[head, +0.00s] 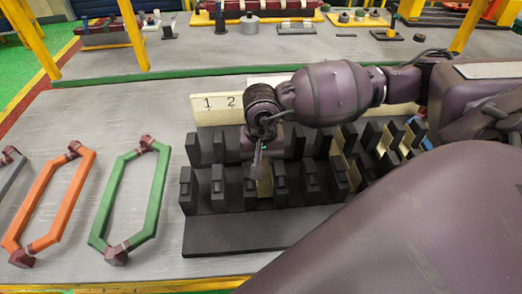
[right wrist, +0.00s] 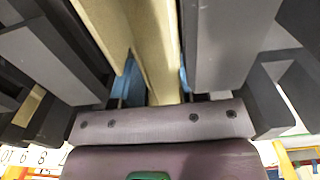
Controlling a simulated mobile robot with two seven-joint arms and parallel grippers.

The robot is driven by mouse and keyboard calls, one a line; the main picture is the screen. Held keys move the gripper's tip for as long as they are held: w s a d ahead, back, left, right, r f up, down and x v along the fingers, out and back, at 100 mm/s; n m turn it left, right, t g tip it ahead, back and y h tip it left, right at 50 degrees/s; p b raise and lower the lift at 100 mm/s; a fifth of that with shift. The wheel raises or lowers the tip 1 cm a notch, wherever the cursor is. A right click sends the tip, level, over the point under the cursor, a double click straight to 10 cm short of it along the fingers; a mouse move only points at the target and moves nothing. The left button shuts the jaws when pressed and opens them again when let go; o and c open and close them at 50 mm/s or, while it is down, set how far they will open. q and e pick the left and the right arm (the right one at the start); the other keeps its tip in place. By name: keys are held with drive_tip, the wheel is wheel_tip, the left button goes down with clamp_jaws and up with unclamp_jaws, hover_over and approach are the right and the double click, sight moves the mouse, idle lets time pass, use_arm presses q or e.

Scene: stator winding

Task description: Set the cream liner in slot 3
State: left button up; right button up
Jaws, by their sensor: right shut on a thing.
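The cream liner (head: 265,184) is a pale upright strip between two dark teeth of the black slotted stator block (head: 250,231), in the gap right of the one under the "2" mark. My right gripper (head: 258,163) is above it, pointing down, and is shut on it. In the right wrist view the liner (right wrist: 153,45) runs between the two blue finger pads (right wrist: 155,80), with dark tooth walls close on both sides. Whether its bottom touches the slot floor is hidden. My left gripper is not in view.
A cream number board (head: 212,107) stands behind the block, with its middle covered by my arm. Other cream liners (head: 352,174) sit in slots farther right. Green (head: 128,195) and orange (head: 50,200) coils lie at left.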

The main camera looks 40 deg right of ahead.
drive_tip(key=shift+f, duration=0.3)
idle(0.5)
drive_tip(key=o, duration=0.8)
drive_tip(key=shift+r, duration=0.85)
idle(0.5)
drive_tip(key=shift+r+p, duration=0.45)
drive_tip(key=shift+r, duration=0.4)
wheel_tip(320, 180, up, 6)
drive_tip(key=shift+f+p, duration=0.15)
drive_tip(key=shift+p, duration=1)
